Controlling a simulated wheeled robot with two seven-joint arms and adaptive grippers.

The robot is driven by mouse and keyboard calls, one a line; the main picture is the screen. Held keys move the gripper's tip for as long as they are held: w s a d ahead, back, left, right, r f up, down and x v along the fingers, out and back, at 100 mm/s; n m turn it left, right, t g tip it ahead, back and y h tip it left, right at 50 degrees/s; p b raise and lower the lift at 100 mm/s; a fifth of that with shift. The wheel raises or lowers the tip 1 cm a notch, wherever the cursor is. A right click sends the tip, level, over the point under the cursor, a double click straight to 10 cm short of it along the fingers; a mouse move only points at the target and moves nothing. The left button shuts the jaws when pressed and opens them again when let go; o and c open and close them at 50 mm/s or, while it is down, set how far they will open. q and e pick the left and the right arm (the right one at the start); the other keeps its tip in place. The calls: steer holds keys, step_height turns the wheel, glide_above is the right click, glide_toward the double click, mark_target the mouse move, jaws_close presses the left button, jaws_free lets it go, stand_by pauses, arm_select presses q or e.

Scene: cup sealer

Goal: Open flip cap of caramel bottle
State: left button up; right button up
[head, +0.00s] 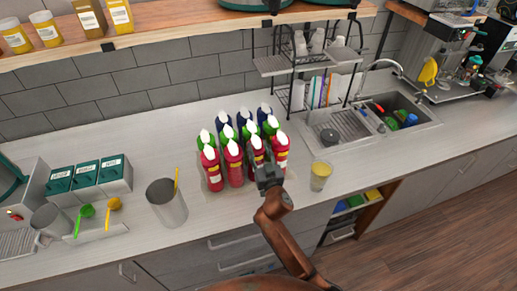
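A cluster of squeeze bottles with white caps stands upright on the counter, with red bottles (234,167) in the front row and green (204,139) and dark blue (264,116) ones behind. I cannot read the labels, so I cannot tell which one is the caramel bottle. My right gripper (258,163) is at the front right of the cluster, in front of a red bottle and close to its upper part. Its fingers are small and dark, and I cannot tell whether they touch the bottle or are open. My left gripper is not in view.
A cup with yellow content (320,176) stands right of my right arm. A metal pitcher (167,205) stands left of the bottles. A black rack (300,66), a sink (394,114) and a wall shelf (170,35) lie behind. Counter (225,208) in front is clear.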

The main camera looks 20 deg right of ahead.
jaws_close()
stand_by(0.5)
